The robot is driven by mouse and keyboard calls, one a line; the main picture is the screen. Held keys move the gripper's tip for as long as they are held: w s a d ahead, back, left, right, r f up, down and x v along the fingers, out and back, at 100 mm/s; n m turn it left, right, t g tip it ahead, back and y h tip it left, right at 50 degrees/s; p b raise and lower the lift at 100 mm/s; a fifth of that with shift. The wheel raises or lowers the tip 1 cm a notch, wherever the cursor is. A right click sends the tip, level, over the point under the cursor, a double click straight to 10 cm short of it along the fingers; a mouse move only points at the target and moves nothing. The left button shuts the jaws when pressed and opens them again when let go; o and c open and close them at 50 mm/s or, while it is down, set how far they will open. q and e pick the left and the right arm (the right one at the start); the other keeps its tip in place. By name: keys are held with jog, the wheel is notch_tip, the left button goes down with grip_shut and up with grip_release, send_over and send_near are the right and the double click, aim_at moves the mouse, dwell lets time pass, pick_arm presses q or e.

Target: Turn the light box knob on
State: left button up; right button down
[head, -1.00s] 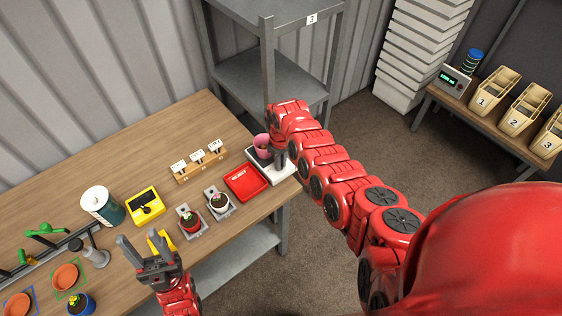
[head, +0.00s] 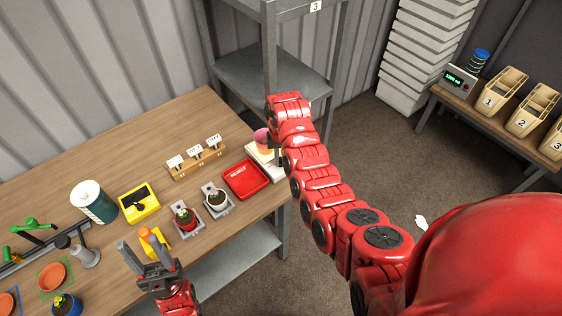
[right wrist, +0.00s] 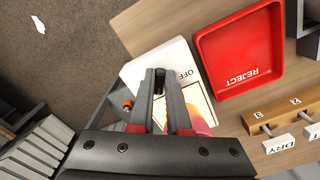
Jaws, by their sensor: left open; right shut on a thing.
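The white light box (right wrist: 142,68) fills the middle of the right wrist view, with the word OFF near its knob. The small black knob (right wrist: 158,83) sits between the fingertips of my right gripper (right wrist: 159,78), which is shut on it. The box's inset panel (right wrist: 196,98) looks pale cream. A pink pot (right wrist: 205,126) over the panel is partly hidden by a finger. In the head view the light box (head: 256,148) is at the table's right end, partly hidden by my right arm. My left gripper (head: 143,250) is open near the table's front edge, by an orange-topped yellow object (head: 152,242).
A red REJECT tray (head: 246,179) lies beside the light box. Two small potted plants on grey stands (head: 203,216), a yellow device (head: 140,202) and a wooden tag rack (head: 196,162) stand nearby. A grey shelf unit (head: 270,75) rises behind the table's right end.

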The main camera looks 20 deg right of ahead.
dwell(0.4)
jog(key=c, duration=0.9)
grip_release()
jog(key=shift+w+r, duration=0.1)
jog(key=shift+r, duration=0.1)
notch_tip(320, 180, up, 2)
jog(key=shift+r+b, duration=0.15)
jog(key=shift+b, duration=0.55)
notch_tip(320, 180, up, 8)
jog(key=p, duration=0.6)
notch_tip(320, 180, up, 6)
jog(key=r+p, duration=0.1)
jog(key=p, duration=0.1)
send_over(281, 162)
jog(key=shift+f, duration=0.25)
